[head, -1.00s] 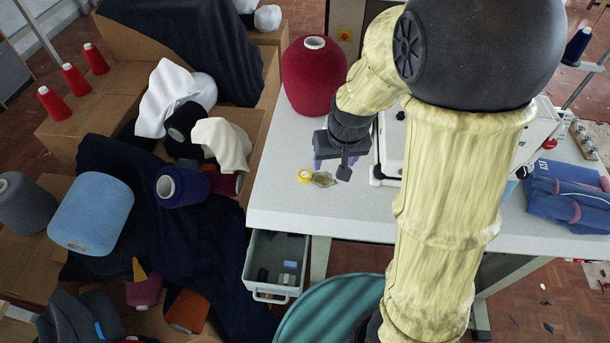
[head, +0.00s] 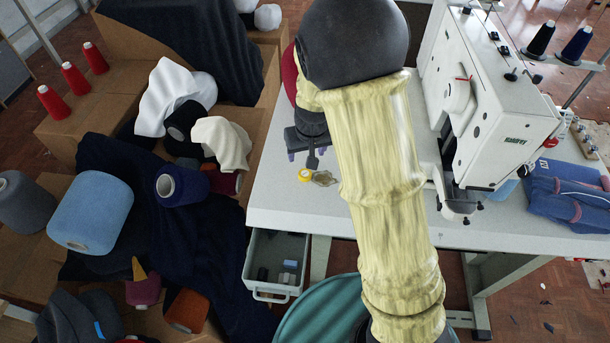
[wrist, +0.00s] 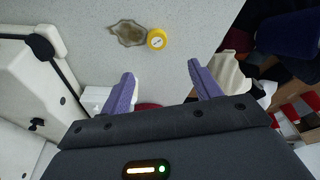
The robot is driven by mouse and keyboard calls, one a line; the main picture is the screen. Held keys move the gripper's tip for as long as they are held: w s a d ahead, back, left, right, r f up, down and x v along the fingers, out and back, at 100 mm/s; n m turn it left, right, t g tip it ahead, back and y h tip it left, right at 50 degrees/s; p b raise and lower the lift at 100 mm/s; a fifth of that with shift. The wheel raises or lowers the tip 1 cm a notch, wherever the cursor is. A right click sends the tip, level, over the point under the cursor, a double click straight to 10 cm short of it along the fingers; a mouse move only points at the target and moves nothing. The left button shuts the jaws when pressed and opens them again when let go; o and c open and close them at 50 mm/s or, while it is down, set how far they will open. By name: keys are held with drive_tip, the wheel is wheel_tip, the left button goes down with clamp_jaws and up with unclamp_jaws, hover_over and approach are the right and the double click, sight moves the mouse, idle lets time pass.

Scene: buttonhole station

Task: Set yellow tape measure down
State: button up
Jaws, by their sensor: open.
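The yellow tape measure (head: 305,175) lies on the white tabletop, near the table's left side. In the wrist view the tape measure (wrist: 157,39) shows as a round yellow case with a pale face, beyond the fingertips and apart from them. My gripper (head: 306,152) is above the table, just behind the tape measure in the head view. In the wrist view my gripper (wrist: 160,75) has its two purple fingers spread wide with nothing between them. My arm hides part of the table in the head view.
A brownish flat patch (head: 324,178) lies right beside the tape measure. A white sewing machine (head: 490,95) stands at the table's right, with folded denim (head: 567,195) beyond. A dark red cone (head: 290,75) is partly hidden behind my arm. An open drawer (head: 272,292) hangs below the table.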

hover_over(305, 174)
drive_tip(key=s, duration=0.1)
drive_tip(key=f, duration=0.7)
drive_tip(key=shift+s+f, duration=0.1)
drive_tip(key=shift+s, duration=0.1)
drive_tip(key=shift+f, duration=0.1)
drive_tip(key=x, duration=0.5)
drive_tip(key=shift+s+d+f, duration=0.1)
drive_tip(key=shift+s+d, duration=0.05)
drive_tip(key=shift+d, duration=0.1)
drive_tip(key=shift+c, duration=0.4)
drive_tip(key=c, duration=1.1)
drive_tip(key=shift+o, duration=0.2)
